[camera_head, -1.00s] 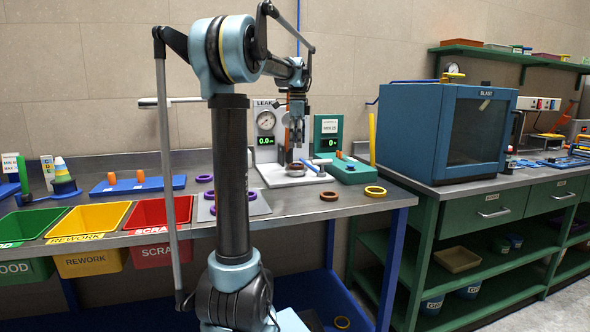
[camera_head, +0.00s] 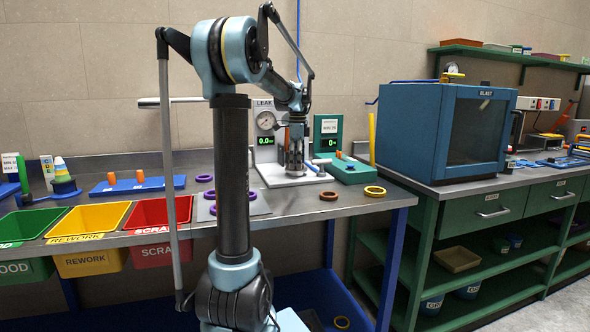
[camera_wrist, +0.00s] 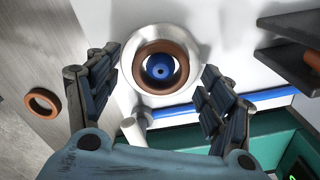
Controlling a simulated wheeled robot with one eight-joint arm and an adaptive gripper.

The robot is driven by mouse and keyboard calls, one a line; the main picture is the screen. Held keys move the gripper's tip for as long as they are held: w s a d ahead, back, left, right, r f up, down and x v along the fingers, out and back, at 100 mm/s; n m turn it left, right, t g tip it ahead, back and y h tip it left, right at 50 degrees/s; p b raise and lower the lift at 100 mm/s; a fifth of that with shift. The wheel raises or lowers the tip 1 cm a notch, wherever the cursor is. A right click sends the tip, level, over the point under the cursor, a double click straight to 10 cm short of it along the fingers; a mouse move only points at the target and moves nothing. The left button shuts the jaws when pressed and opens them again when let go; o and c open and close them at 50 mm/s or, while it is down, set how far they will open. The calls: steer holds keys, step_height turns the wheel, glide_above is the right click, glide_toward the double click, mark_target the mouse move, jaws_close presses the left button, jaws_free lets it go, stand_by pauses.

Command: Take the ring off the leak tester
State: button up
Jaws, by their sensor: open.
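The leak tester (camera_head: 268,125) stands at the back of the bench, with a gauge, a green 0.0 display and a white base (camera_head: 270,180). In the wrist view a brown ring (camera_wrist: 137,72) sits around the blue centre plug (camera_wrist: 160,68) on a round pale metal seat (camera_wrist: 128,92). My gripper (camera_wrist: 160,85) is open above the seat, its fingers on either side of the ring and apart from it. In the head view my gripper (camera_head: 294,172) points down over the base and hides most of the ring there.
A green device (camera_head: 350,170) with its own display stands close at the right. A blue bar (camera_wrist: 185,110) lies beside the seat. A loose brown ring (camera_head: 328,196) and a yellow ring (camera_head: 375,191) lie on the bench in front. Purple rings lie left, partly behind my arm.

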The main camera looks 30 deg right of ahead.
steer(key=shift+c, duration=0.3)
steer(key=c, duration=1)
